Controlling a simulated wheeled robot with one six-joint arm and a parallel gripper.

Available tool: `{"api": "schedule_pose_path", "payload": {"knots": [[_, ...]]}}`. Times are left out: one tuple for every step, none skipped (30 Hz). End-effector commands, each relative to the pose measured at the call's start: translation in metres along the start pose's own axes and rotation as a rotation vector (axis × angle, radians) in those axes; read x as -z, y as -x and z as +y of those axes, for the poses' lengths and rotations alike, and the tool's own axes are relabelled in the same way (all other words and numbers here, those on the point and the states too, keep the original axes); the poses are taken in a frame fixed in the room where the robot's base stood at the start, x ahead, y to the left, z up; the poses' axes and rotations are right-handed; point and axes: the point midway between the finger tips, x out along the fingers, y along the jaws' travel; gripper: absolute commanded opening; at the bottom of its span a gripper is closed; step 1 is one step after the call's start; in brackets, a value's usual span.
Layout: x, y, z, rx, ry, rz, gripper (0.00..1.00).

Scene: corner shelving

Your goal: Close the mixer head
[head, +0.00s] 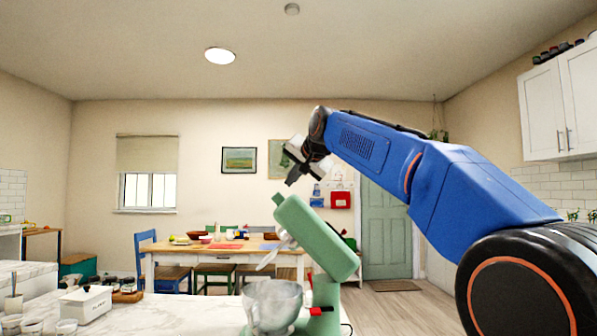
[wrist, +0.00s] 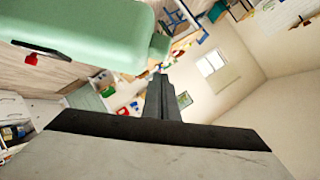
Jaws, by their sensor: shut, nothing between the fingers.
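The green mixer head (head: 318,240) is tilted up, its raised end towards the upper left, with the whisk attachment (head: 275,252) hanging from it. A metallic bowl (head: 272,308) stands below it on the counter. The mixer head also fills the upper left of the wrist view (wrist: 95,30), with a red knob (wrist: 31,58) on its side. My gripper (head: 291,181) is shut and empty, just above the raised end in the head view. In the wrist view my shut fingers (wrist: 160,82) are beside that end; I cannot tell whether they touch it.
The mixer stands on a pale counter (head: 215,312). A white box (head: 85,304) and small jars are at the left. A dining table (head: 205,250) with chairs stands behind. The air left of the mixer head is clear.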

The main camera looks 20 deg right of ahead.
Motion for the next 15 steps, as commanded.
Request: {"api": "schedule_pose_path", "payload": {"knots": [[-0.007,-0.004,-0.001,0.001,0.002,-0.003,0.0],[-0.01,-0.006,-0.001,0.002,0.001,-0.002,0.0],[-0.013,-0.009,-0.001,0.002,0.001,-0.002,0.0],[-0.015,-0.012,-0.001,0.002,0.0,-0.002,0.0],[-0.017,-0.014,-0.001,0.001,0.001,-0.002,0.0],[-0.019,-0.015,-0.001,0.001,0.001,-0.001,0.0],[-0.02,-0.017,-0.001,0.001,0.001,-0.001,0.0],[-0.021,-0.018,-0.001,0.002,0.001,0.0,0.0],[-0.022,-0.019,-0.001,0.002,0.001,0.0,0.0],[-0.022,-0.019,-0.001,0.002,0.001,0.0,0.0],[-0.023,-0.02,-0.001,0.002,0.001,0.0,0.0],[-0.023,-0.02,-0.001,0.002,0.001,0.0,0.0],[-0.023,-0.02,-0.001,0.002,0.0,0.0,0.0],[-0.023,-0.02,-0.001,0.002,0.0,0.0,0.0],[-0.023,-0.02,-0.001,0.002,0.0,0.0,0.0]]}}
